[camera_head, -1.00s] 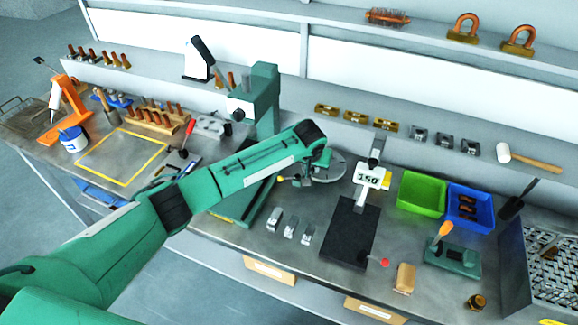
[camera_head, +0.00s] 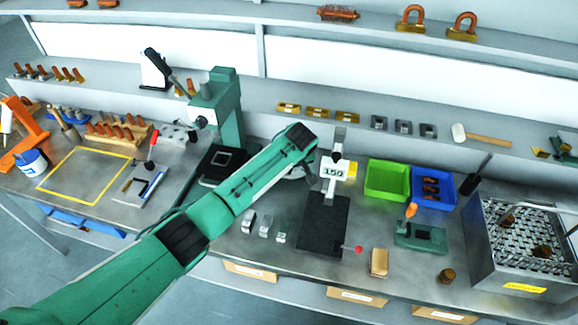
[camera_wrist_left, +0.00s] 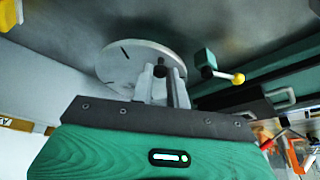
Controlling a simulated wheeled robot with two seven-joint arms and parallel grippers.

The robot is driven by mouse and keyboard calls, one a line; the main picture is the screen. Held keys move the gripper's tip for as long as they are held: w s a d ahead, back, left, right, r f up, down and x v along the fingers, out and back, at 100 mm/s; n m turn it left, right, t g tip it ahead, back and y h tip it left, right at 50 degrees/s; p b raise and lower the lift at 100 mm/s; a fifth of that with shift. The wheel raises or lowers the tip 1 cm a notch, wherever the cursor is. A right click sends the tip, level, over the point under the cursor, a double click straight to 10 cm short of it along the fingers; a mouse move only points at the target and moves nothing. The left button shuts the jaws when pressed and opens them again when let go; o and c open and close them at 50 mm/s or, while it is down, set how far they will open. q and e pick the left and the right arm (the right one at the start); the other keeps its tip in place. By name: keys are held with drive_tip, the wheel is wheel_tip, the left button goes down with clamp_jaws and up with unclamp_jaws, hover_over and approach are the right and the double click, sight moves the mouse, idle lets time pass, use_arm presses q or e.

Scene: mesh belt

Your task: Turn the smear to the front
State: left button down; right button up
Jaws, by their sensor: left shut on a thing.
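A round grey plate (camera_wrist_left: 148,62) with short dark marks near its rim fills the middle of the left wrist view. In the head view only part of it (camera_head: 297,174) shows behind my left wrist. My left gripper (camera_wrist_left: 161,72) has its fingers at the plate, closed around a small dark knob (camera_wrist_left: 160,70). In the head view the fingers are hidden by my own wrist. I cannot make out which mark, if any, is the smear. My right gripper is in neither view.
A green block with a yellow-tipped lever (camera_wrist_left: 222,74) sits close beside the plate. A green press (camera_head: 222,105) stands to the left. A dark plate with a stand reading 150 (camera_head: 335,172) and small metal blocks (camera_head: 265,228) are close by.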

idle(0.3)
use_arm(q)
drive_tip(key=c, duration=1.4)
unclamp_jaws()
drive_tip(key=shift+b+v, duration=1.8)
drive_tip(key=shift+v, duration=5.1)
